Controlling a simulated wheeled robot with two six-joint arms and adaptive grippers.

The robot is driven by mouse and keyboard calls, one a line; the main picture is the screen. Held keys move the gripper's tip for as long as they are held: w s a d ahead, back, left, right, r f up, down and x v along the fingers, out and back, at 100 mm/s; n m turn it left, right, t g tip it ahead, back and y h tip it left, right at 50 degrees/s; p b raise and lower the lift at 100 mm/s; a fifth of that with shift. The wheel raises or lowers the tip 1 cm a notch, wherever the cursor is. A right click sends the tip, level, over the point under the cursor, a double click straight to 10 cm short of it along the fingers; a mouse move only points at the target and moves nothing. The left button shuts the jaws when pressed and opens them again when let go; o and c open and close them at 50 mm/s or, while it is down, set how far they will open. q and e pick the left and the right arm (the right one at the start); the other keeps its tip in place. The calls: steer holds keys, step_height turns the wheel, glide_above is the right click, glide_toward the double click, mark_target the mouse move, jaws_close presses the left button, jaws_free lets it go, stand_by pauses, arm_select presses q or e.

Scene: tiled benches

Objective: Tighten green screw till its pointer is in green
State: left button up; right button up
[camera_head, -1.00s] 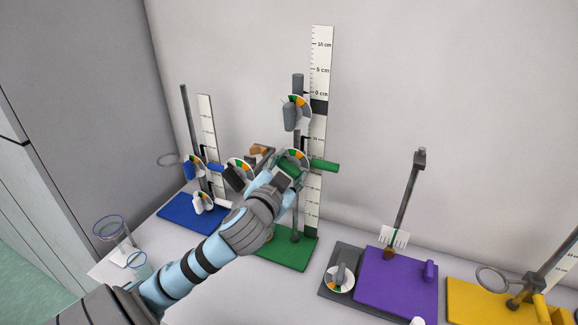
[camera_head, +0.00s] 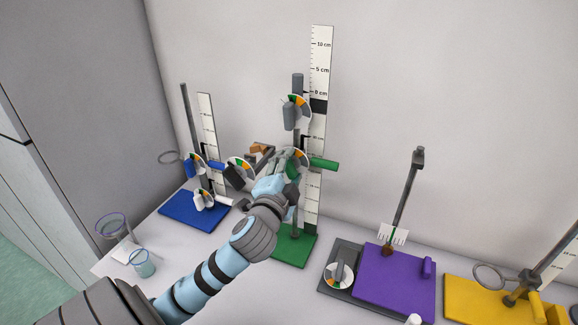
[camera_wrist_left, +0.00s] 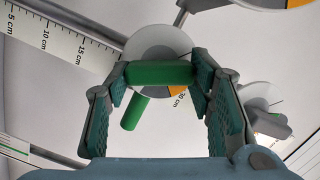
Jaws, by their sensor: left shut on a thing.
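The green screw (camera_wrist_left: 160,73) is a green bar handle in front of a round pale dial (camera_wrist_left: 158,42) in the left wrist view. My left gripper (camera_wrist_left: 160,80) has one finger pad at each end of the bar and is shut on it. An orange patch of the dial shows just below the bar; the pointer and green sector cannot be made out there. In the head view, the dial (camera_head: 300,157) sits on the stand with the green base (camera_head: 295,248), and my gripper (camera_head: 288,172) hides most of the screw. My right gripper is not in view.
A green rod (camera_head: 324,164) sticks out right of the dial. A grey screw with a dial (camera_head: 300,103) sits above, and a black-handled dial (camera_head: 240,170) to the left. A blue-base stand (camera_head: 190,213), a beaker (camera_head: 142,264) and a purple base (camera_head: 395,285) stand nearby.

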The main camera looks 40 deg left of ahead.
arm_select(q)
steer(key=shift+m+y, duration=0.3)
steer(key=shift+m, duration=1.1)
steer(key=o, duration=0.6)
steer(key=shift+m, duration=0.6)
steer(key=o, duration=0.5)
steer(key=shift+w+f, duration=0.1)
steer(key=shift+o, duration=0.2)
steer(key=shift+s+d, duration=0.15)
steer(key=shift+s, duration=0.15)
steer(key=v, duration=0.7)
steer(key=shift+f, duration=0.1)
